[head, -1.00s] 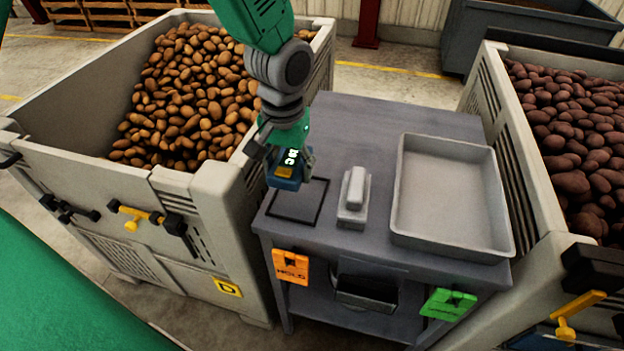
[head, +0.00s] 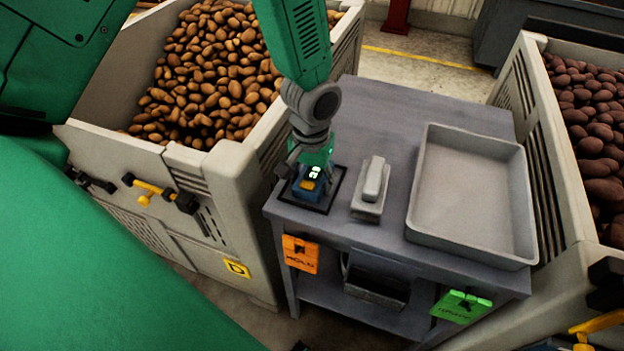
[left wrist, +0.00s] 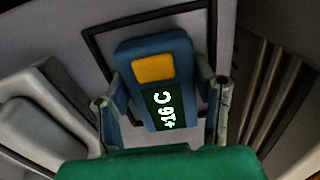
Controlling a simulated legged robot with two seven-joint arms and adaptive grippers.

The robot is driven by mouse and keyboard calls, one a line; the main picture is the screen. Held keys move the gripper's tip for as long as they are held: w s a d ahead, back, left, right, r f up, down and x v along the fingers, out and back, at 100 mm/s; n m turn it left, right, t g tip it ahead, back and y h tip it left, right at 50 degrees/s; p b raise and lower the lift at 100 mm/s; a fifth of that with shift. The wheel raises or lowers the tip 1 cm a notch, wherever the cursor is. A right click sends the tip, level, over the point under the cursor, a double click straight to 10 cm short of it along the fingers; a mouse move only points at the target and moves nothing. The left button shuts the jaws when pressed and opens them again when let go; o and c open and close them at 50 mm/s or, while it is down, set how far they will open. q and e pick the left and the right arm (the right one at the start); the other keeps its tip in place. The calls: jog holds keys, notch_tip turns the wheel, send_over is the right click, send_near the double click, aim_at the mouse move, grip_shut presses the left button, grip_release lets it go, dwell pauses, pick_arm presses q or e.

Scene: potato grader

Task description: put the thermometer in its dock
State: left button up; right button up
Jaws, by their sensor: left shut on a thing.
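The thermometer (head: 306,187) is a blue block with an orange button and a lit display; in the left wrist view (left wrist: 153,68) the display reads "+16 C". My left gripper (head: 309,178) is shut on it, with a finger on each side, in the left wrist view (left wrist: 165,92). The thermometer is over or within a black square outline (head: 325,208) on the grey table's left front part. I cannot tell whether it touches the tabletop. No other dock is clearly marked. My right gripper is not in view.
A grey block with a pale raised top (head: 371,188) stands just right of the outline. A shallow grey tray (head: 470,248) lies farther right. A potato bin (head: 226,180) stands close on the left, another (head: 540,130) on the right. Orange (head: 300,254) and green (head: 461,306) tags hang in front.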

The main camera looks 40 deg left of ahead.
aim_at(311, 179)
pick_arm(q)
jog(key=o, duration=1.4)
notch_tip(311, 179, up, 12)
jog(key=shift+r+p, duration=0.1)
jog(key=shift+p, duration=0.6)
